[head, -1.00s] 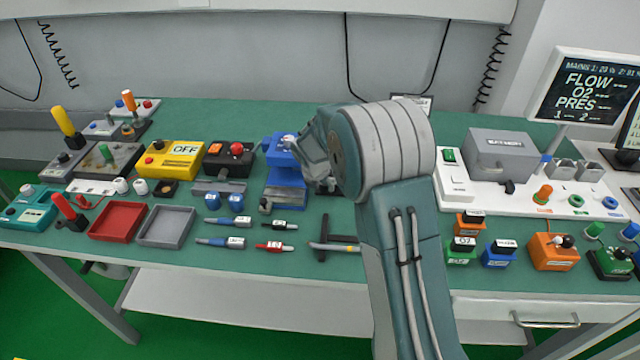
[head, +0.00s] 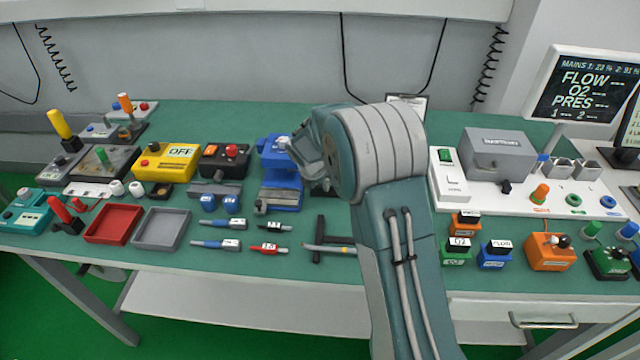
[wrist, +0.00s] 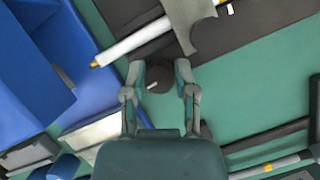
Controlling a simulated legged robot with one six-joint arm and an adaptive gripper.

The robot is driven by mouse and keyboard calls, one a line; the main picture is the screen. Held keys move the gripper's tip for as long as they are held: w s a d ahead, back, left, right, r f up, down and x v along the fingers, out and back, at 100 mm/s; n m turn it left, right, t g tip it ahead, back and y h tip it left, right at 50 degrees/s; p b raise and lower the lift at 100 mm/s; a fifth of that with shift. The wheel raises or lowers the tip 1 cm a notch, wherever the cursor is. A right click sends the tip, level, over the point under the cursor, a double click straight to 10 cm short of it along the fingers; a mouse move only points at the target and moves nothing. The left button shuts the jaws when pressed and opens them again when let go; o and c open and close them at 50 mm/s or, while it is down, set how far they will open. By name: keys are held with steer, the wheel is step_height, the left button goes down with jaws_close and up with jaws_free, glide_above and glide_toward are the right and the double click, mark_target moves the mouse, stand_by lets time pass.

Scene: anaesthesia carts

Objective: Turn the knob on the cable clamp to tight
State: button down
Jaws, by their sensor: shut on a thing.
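In the wrist view, my gripper (wrist: 160,72) has its two fingers on either side of a small dark round knob (wrist: 161,82) and is shut on it. A short white mark shows on the knob, tilted slightly. In the head view, my gripper (head: 302,160) is beside the blue device, and my arm hides the knob and most of the clamp.
The blue device (head: 280,172) stands close on the left of my gripper and fills the left of the wrist view (wrist: 35,60). A black T-shaped tool (head: 318,240) lies in front. A white panel with a grey box (head: 497,152) stands to the right.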

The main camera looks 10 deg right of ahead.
steer(key=shift+s+a+f, duration=0.15)
steer(key=shift+f, duration=0.1)
steer(key=shift+c, duration=2)
jaws_free()
steer(key=shift+a+r, duration=0.1)
steer(key=shift+r, duration=0.1)
steer(key=shift+r, duration=0.25)
steer(key=v, duration=1.1)
steer(key=shift+a, duration=0.2)
steer(key=shift+r, duration=0.1)
